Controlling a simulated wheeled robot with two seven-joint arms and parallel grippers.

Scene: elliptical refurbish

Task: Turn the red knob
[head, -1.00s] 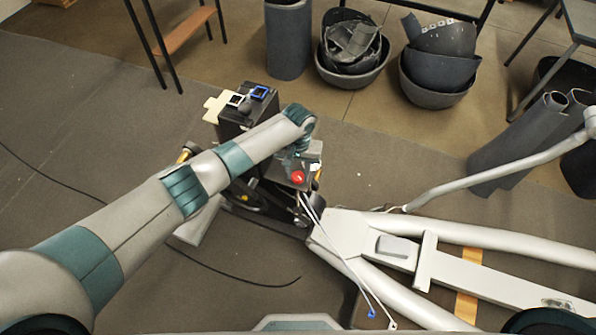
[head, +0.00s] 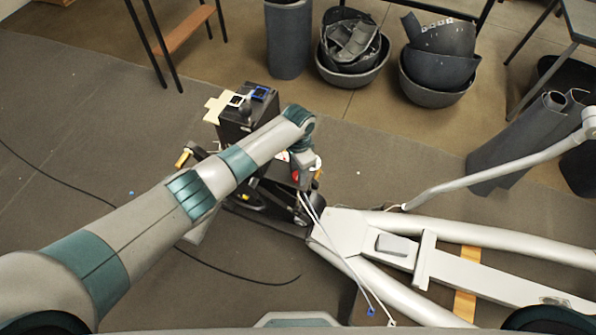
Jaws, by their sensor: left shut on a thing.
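My left arm reaches in from the left to the elliptical machine's front housing (head: 234,124). My left gripper (head: 303,178) points down at the end of the machine near the white frame and is shut on the red knob (head: 295,176). The gripper hides most of the knob, and only a little red shows beside the fingers. How far the knob is turned cannot be seen. My right gripper is not in view.
White frame tubes (head: 480,231) of the machine spread to the right, and a long handle (head: 500,174) rises there. Loose cables (head: 345,262) hang below the knob. Stacked dark bins (head: 438,75) and a grey cylinder (head: 289,40) stand at the back. Grey floor at left is mostly clear.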

